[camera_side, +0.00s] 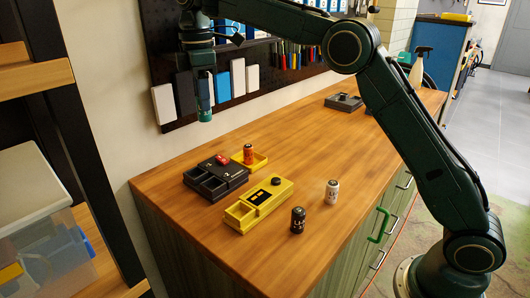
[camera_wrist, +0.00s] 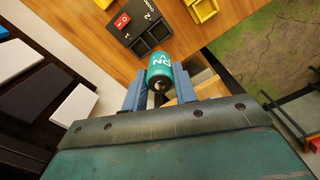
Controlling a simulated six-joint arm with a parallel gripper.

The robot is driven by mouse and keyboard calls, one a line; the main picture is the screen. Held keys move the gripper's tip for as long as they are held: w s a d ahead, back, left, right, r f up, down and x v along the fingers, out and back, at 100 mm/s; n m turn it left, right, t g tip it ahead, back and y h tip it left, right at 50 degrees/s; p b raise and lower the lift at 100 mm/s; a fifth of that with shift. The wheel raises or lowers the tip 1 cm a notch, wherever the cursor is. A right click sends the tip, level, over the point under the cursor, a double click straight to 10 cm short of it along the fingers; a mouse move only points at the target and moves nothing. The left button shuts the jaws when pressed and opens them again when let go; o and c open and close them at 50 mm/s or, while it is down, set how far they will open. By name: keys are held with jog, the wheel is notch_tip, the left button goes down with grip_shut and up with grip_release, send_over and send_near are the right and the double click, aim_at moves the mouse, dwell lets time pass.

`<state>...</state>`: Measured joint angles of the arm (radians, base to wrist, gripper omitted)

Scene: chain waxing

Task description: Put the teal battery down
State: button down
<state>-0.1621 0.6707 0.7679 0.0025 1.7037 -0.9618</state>
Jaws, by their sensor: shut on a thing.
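The teal battery (camera_wrist: 160,68) is between the two blue-grey fingers of my gripper (camera_wrist: 158,80) in the wrist view, its far end sticking out past the fingertips. In the side view my gripper (camera_side: 205,78) hangs at the upper left in front of the tool panel. The teal battery (camera_side: 205,111) points down from it, high above the bench and apart from everything below. The dark two-bay box (camera_side: 214,181) with a red switch stands on the bench; it also shows in the wrist view (camera_wrist: 134,26), its visible bays empty.
A yellow tester (camera_side: 273,193) stands in front of the dark box. An orange battery (camera_side: 249,154) stands in a yellow tray (camera_side: 260,162).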

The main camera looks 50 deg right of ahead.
jog(key=shift+f, duration=0.1)
jog(key=shift+f, duration=9.95)
jog(key=shift+f, duration=0.1)
jog(key=c, duration=1.1)
grip_release()
notch_tip(320, 180, up, 12)
jog(key=shift+r, duration=0.2)
